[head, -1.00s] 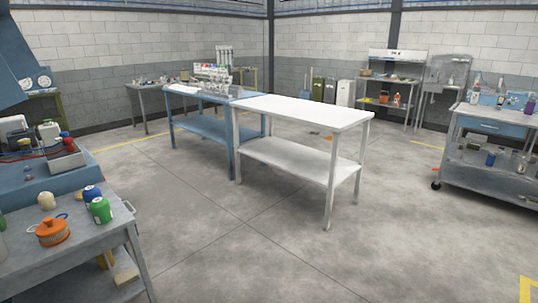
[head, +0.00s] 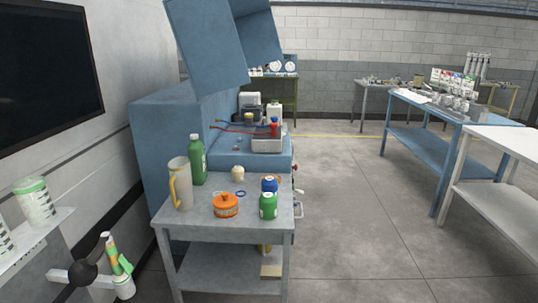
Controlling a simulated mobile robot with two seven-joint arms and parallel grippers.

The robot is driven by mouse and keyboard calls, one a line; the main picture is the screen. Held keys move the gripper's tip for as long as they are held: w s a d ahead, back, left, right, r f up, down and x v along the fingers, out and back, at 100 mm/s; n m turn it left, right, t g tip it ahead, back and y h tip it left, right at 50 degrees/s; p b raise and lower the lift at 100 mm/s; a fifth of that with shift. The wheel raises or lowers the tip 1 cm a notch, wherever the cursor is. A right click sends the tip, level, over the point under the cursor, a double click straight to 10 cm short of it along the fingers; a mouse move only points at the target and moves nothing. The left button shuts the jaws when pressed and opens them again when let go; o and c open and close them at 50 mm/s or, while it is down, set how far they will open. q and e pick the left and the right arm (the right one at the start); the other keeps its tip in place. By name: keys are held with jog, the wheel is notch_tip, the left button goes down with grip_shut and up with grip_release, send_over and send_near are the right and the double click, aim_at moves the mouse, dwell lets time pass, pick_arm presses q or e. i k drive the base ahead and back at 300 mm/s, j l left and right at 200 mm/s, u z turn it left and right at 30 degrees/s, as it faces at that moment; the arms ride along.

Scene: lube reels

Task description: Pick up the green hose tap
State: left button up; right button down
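A tap-like fitting with a green and white body (head: 118,258) is at the lower left of the head view, tilted, beside a dark round knob (head: 83,272) and pale grey bars. It looks like the green hose tap, but it is small and I cannot make out its hose. It is close to the dark wall base, left of the small grey table. Neither of my grippers is in view.
A grey table (head: 205,230) holds a green bottle (head: 197,160), a jug (head: 180,185), an orange pot (head: 226,205) and small bottles. White-green canisters (head: 35,202) stand on a shelf at left. Open floor (head: 370,230) lies right, before a white table (head: 500,195).

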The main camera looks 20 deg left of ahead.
aim_at(119, 276)
jog(key=i+l+u, duration=0.1)
jog(key=u, duration=0.35)
jog(key=i+l+u, duration=0.15)
jog(key=u, duration=0.25)
jog(key=i+l+u, duration=0.2)
jog(key=u, duration=0.25)
jog(key=i+l+u, duration=0.1)
jog(key=l+u, duration=0.3)
jog(key=j, duration=0.1)
